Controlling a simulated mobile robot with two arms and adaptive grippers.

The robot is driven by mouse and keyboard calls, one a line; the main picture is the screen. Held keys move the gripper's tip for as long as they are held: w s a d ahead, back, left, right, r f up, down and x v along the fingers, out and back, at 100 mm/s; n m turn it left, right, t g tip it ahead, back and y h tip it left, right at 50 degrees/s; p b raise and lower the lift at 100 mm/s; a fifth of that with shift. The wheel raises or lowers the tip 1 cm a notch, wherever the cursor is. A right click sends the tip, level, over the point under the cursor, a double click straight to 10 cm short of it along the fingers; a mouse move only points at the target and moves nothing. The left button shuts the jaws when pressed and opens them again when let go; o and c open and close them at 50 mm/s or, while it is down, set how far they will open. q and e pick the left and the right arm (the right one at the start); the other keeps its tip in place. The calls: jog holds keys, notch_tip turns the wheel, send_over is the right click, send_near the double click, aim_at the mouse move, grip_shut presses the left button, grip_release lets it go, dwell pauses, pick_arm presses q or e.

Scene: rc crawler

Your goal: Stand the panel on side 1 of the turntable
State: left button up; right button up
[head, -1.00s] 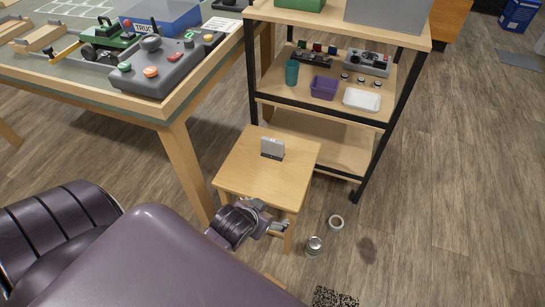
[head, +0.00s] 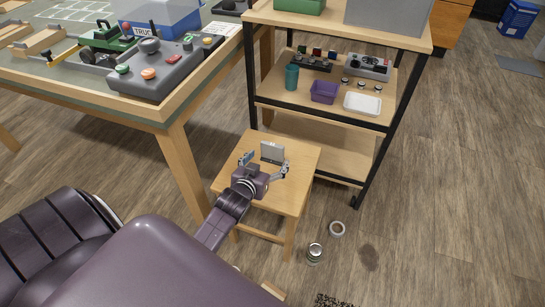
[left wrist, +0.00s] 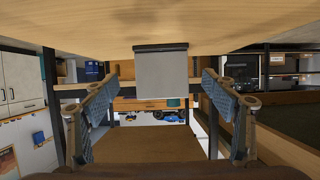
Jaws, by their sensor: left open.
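A light grey panel (head: 272,152) stands upright on a small wooden stool (head: 303,160), its lower edge in a dark strip. In the left wrist view the panel (left wrist: 161,76) appears upside down, hanging from the wooden top, between the two fingers. My left gripper (head: 265,164) is open, just in front of the panel, with a finger toward each side; in the left wrist view (left wrist: 160,80) gaps show between the panel and both finger pads. I cannot pick out the turntable in these views. My right gripper is not in view.
A wooden shelf rack (head: 320,105) stands close behind the stool, with a purple bin (head: 324,90) and a white tray (head: 362,103). A table (head: 190,95) with a grey control box (head: 160,72) is at left.

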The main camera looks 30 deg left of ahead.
aim_at(272, 154)
pick_arm(q)
jog(key=shift+w+a+f, duration=0.1)
jog(key=shift+w+f, duration=0.1)
jog(key=shift+w, duration=0.05)
jog(key=b+x, duration=0.2)
jog(key=x, duration=0.3)
jog(key=shift+a, duration=0.1)
jog(key=shift+r, duration=0.1)
jog(key=shift+c, duration=0.3)
jog(key=c, duration=1.4)
